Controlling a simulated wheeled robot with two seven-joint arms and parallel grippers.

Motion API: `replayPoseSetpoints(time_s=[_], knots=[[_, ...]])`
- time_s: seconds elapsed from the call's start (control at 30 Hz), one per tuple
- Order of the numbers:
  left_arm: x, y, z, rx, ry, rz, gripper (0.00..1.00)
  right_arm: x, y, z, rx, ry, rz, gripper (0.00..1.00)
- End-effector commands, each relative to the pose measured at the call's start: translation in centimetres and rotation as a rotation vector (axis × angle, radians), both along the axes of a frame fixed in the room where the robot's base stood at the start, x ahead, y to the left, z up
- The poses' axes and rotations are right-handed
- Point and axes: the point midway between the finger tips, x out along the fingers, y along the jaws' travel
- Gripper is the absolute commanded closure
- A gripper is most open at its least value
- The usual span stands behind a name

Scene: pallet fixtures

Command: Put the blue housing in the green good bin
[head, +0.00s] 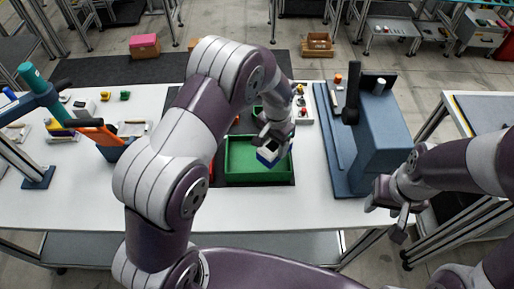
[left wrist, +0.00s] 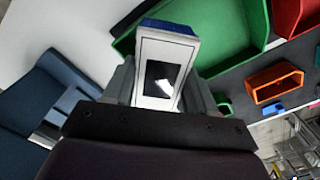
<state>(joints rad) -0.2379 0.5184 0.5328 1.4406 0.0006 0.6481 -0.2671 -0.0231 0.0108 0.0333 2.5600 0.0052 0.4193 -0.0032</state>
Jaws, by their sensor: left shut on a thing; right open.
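The blue housing (head: 268,157) shows as a small block with a blue edge and a white side in the head view. In the left wrist view the housing (left wrist: 165,62) has a white face with a dark square and a blue end. My left gripper (head: 273,143) is shut on it, with a finger on each side. It holds the housing over the right part of the green bin (head: 240,178), which sits on a dark mat. The bin's wall also shows in the left wrist view (left wrist: 208,68). My right gripper (head: 396,212) is open and empty, off the table's right front.
A blue press-like fixture (head: 385,135) stands right of the bin. Small red and orange bins (left wrist: 275,82) lie beyond the green bin. The white table (head: 70,205) is clear at front left.

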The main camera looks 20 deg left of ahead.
Motion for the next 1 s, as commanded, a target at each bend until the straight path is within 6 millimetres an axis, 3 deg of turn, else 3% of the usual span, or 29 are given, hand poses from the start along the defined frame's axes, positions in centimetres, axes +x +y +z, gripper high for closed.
replayPoseSetpoints(time_s=[0.1, 0.3, 0.57, 0.93, 0.97, 1.0], knots=[[0.7, 2.9, -1.2, 0.001, 0.003, 0.005, 1.00, 0.0, 0.0, 1.7, 0.000, 0.000, 0.000, 0.51], [1.4, 5.4, -3.2, 0.000, 0.001, 0.001, 1.00, 0.0, 0.0, 2.4, 0.000, 0.000, 0.000, 0.51], [1.4, 5.5, -7.1, 0.000, 0.001, -0.001, 1.00, 0.0, 0.0, 4.2, 0.000, 0.000, 0.000, 0.51], [1.4, 5.5, -7.9, 0.000, -0.001, -0.001, 1.00, 0.0, 0.0, 3.5, 0.000, 0.000, 0.000, 0.51], [1.4, 5.5, -7.7, 0.000, 0.000, -0.001, 0.34, 0.0, 0.0, 3.7, 0.000, 0.000, 0.000, 0.51], [1.4, 5.5, -7.7, 0.000, 0.000, -0.001, 0.21, 0.0, 0.0, 3.7, 0.000, 0.000, 0.000, 0.51]])
